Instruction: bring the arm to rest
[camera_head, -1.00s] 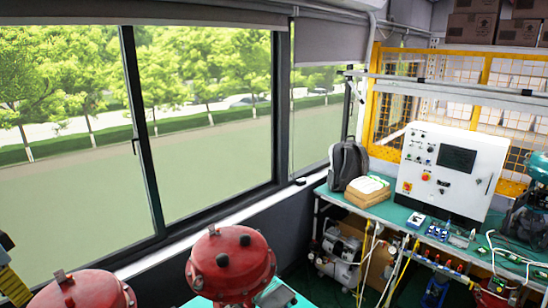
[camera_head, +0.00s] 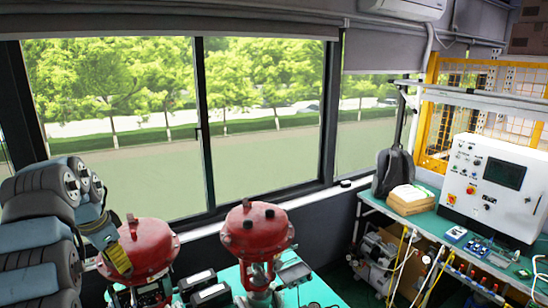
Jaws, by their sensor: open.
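My arm (camera_head: 45,215) is folded at the left of the head view, with grey and blue links. Its end bends down to the right, and my gripper (camera_head: 119,264), a small part with yellow and dark stripes, overlaps the left red valve actuator (camera_head: 150,245) in the picture. The gripper is open, and I see nothing held in it. Its fingers are too small to make out, and I cannot tell its distance from the actuator. A second red actuator (camera_head: 257,232) stands upright to the right, apart from the gripper.
Dark boxy devices (camera_head: 203,288) sit between the actuators on a green-topped table (camera_head: 318,290). A workbench (camera_head: 420,222) at the right holds a white control panel (camera_head: 493,185), a backpack (camera_head: 394,170) and a stack of packages (camera_head: 408,200). Large windows (camera_head: 265,130) line the back.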

